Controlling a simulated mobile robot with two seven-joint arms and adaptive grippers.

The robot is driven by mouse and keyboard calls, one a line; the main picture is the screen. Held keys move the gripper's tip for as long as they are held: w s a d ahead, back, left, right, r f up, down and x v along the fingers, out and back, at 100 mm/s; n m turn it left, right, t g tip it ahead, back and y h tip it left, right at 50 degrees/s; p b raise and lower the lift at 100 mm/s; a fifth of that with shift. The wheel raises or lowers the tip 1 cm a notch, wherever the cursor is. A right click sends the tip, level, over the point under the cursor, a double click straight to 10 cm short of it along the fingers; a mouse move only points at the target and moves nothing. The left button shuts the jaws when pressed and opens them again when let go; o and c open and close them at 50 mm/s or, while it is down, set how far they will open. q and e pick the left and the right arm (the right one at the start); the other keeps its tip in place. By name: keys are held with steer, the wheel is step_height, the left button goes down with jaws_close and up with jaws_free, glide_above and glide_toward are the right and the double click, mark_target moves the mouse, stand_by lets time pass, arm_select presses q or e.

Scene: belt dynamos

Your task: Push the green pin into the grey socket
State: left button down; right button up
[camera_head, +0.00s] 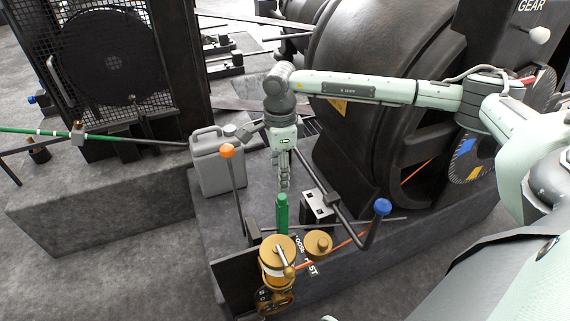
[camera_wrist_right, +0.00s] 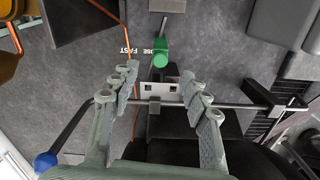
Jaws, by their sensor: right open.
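The green pin (camera_head: 282,215) stands in the middle of the head view, near the brass valve. In the right wrist view the green pin (camera_wrist_right: 160,53) lies beyond the fingertips, roughly between their lines, with a grey rod behind it. My right gripper (camera_head: 284,183) points down and appears just above the pin in the head view. In the wrist view its fingers (camera_wrist_right: 160,84) are open and apart, with nothing held. A grey plate with two square holes (camera_head: 318,205) is right of the pin; I cannot tell whether it is the socket. My left gripper is out of view.
A lever with an orange knob (camera_head: 227,151) is left of my right gripper; one with a blue knob (camera_head: 382,207) is right. A grey jerrycan (camera_head: 217,165) stands at left. The brass valve (camera_head: 278,262) is in front. The large dark machine (camera_head: 385,90) fills the back.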

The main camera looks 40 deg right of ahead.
mark_target(282, 196)
steer(key=shift+d+f, duration=0.25)
steer(key=shift+d, duration=0.05)
steer(key=shift+f, duration=3.6)
steer(key=shift+c, duration=0.5)
jaws_close()
steer(key=shift+r+p, duration=1.5)
steer(key=shift+r, duration=0.8)
